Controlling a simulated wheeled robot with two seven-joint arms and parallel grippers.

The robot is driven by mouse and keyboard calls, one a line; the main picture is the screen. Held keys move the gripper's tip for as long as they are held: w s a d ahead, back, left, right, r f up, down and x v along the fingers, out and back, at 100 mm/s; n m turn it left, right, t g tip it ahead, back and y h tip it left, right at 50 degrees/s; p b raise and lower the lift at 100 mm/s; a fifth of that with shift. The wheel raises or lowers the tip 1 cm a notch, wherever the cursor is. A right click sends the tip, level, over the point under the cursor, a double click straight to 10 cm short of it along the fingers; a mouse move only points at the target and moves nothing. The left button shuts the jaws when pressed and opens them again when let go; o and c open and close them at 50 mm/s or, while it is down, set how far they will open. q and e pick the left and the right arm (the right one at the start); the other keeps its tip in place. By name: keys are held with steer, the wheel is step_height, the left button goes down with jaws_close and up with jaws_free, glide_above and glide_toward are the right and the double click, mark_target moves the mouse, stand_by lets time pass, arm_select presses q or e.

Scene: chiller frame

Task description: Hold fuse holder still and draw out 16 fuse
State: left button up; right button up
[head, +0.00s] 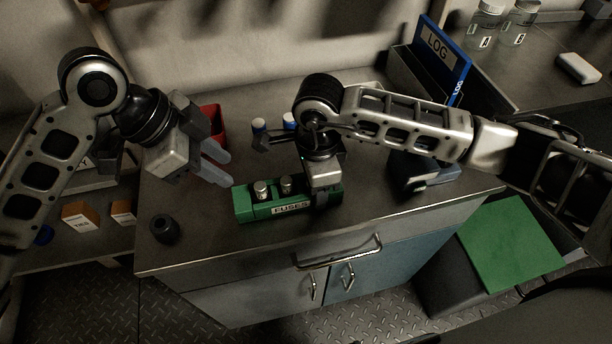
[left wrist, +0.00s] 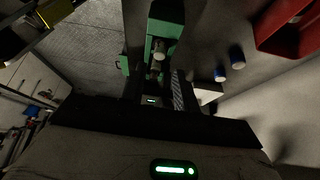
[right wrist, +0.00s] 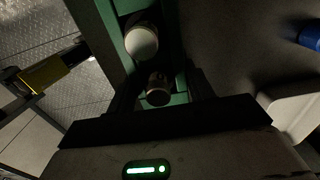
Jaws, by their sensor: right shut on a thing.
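The green fuse holder (head: 243,207), marked FUSES, lies on the cabinet top. Two pale-capped fuses, a left one (head: 261,188) and a right one (head: 286,185), stand upright in it; I cannot read a 16 on either. My right gripper (head: 325,203) is shut on the holder's right end. In the right wrist view its fingers straddle the green body (right wrist: 105,12), with a round fuse top (right wrist: 158,92) between them. My left gripper (head: 226,168) is open and empty, above and left of the holder. The left wrist view shows the holder (left wrist: 165,22) ahead of its fingers.
A black cylinder (head: 165,228) stands at the cabinet top's front left. A red bin (head: 213,122) and blue-and-white small items (head: 290,121) stand behind the holder. A blue LOG binder (head: 440,50) is at the back right. Bare top lies left of the holder.

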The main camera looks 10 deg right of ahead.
mark_target(260, 187)
arm_select(q)
steer(key=s+d+r+m+t+y, duration=0.4)
steer(key=s+d+m+y, duration=0.15)
steer(key=m, duration=1.15)
steer(key=shift+m, duration=0.3)
steer(key=x, duration=1.2)
steer(key=shift+w, duration=0.45)
